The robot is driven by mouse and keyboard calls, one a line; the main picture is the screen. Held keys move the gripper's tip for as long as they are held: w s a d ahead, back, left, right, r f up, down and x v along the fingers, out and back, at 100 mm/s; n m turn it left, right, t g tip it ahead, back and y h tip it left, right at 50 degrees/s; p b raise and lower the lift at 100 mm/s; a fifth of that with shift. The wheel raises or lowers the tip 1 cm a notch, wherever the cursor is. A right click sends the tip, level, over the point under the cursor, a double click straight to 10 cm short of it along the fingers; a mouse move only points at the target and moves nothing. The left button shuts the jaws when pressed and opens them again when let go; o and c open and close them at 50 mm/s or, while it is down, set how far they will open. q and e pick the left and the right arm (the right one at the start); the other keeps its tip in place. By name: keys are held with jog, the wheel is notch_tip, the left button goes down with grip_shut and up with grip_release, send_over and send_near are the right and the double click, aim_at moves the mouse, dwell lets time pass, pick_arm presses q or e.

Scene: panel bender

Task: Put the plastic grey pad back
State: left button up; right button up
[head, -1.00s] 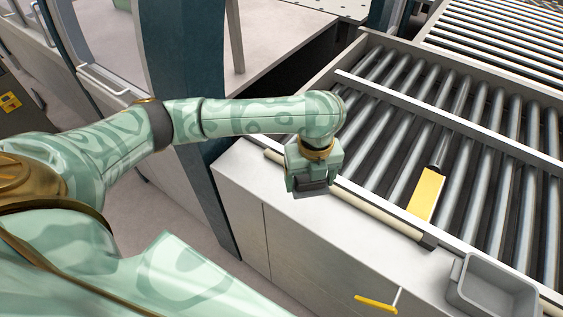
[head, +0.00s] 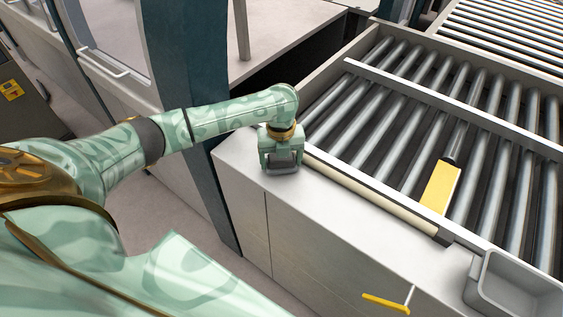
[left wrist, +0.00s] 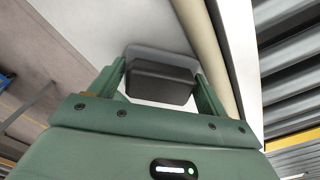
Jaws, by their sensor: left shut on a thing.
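My left gripper (head: 283,166) is shut on the grey pad (head: 284,158), low over the left end of the white counter (head: 345,222). In the left wrist view, the pad (left wrist: 160,82) is a dark grey block between the two green fingers (left wrist: 160,88). A lighter grey rounded shape (left wrist: 160,52) shows just behind the block; I cannot tell whether it is part of the pad or a separate thing. Whether the pad touches the counter is unclear. My right gripper is not in view.
A cream rail (head: 365,194) runs along the counter's back edge, before the roller conveyor (head: 400,125). A yellow block (head: 440,187) lies on the rollers. A grey bin (head: 515,285) and a yellow-handled tool (head: 385,303) are at the front right. The mid-counter is clear.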

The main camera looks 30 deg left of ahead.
pick_arm(q)
jog(key=shift+f, duration=0.25)
jog(key=o, duration=1)
notch_tip(320, 180, up, 11)
jog(key=p, duration=0.4)
jog(key=shift+r, duration=0.6)
